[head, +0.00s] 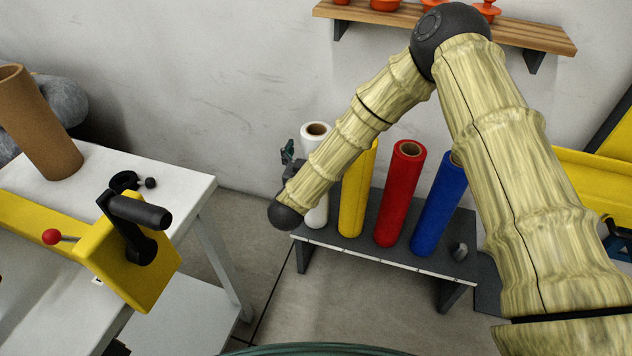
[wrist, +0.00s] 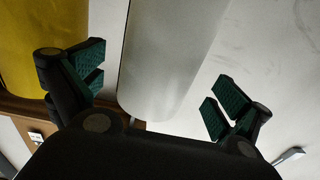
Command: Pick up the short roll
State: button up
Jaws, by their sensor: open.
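Four rolls stand upright on a dark low bench (head: 345,250) in the head view: white (head: 317,205), yellow (head: 354,205), red (head: 400,190) and blue (head: 440,205). I cannot tell by length which one is the short roll. My arm hides part of the white, yellow and blue rolls. In the wrist view the white roll (wrist: 165,55) lies between the parted fingers of my gripper (wrist: 160,85), with a gap on each side. The yellow roll (wrist: 38,45) is beyond the left finger.
A white table (head: 180,170) at left carries a brown roll (head: 40,125) and a yellow fixture (head: 130,265) with a black handle. A wooden shelf (head: 530,38) with orange items hangs on the wall above. Floor (head: 340,310) shows in front of the bench.

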jog(key=shift+x, duration=1.85)
jog(key=c, duration=2)
jog(key=shift+r, duration=0.15)
jog(key=shift+c, duration=0.8)
jog(key=shift+r, duration=0.1)
